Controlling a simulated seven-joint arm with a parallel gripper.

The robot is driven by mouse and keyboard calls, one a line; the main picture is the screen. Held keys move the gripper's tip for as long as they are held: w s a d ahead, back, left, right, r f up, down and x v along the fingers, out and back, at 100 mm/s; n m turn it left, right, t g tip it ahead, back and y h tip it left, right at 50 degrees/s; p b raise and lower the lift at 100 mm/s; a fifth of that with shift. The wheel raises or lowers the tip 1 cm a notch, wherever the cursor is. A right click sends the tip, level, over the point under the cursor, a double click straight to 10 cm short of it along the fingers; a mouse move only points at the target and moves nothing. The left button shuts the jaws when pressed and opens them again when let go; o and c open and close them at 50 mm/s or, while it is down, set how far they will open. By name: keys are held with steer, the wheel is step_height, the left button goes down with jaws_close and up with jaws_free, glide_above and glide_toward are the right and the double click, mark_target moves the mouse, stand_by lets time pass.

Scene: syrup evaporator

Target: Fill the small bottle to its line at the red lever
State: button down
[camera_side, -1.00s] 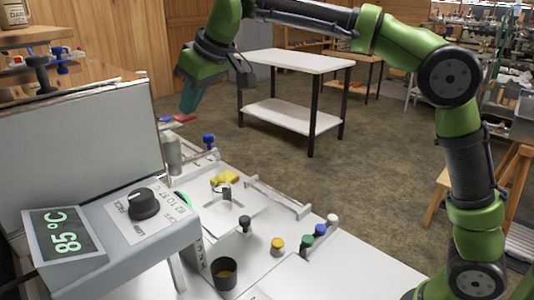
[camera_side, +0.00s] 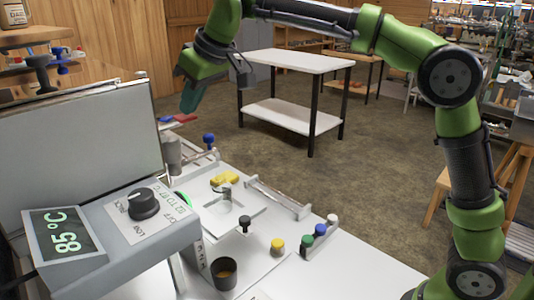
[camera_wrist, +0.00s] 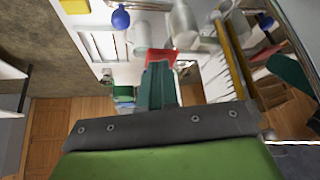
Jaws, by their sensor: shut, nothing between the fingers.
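My gripper (camera_side: 189,98) hangs at the far end of the machine in the side view, its teal fingers shut and empty. The red lever (camera_side: 183,118) is just below the fingertips there. In the wrist view the shut fingers (camera_wrist: 158,72) point at the red lever (camera_wrist: 161,57) and overlap part of it; I cannot tell whether they touch. A small clear and grey object, possibly the small bottle (camera_side: 225,191), stands on the white plate in the side view. Its fill line and level are too small to make out.
A grey control box with a dial (camera_side: 144,203) and an 85 °C display (camera_side: 65,240) stands front left. A dark cup (camera_side: 224,273), a yellow object (camera_side: 225,179) and coloured knobs (camera_side: 320,230) are on the white worktop (camera_side: 340,275). A grey cylinder (camera_side: 172,153) stands near the lever.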

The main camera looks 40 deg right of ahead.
stand_by(0.4)
steer(key=shift+f, duration=1.15)
stand_by(5.6)
steer(key=shift+r, duration=2.55)
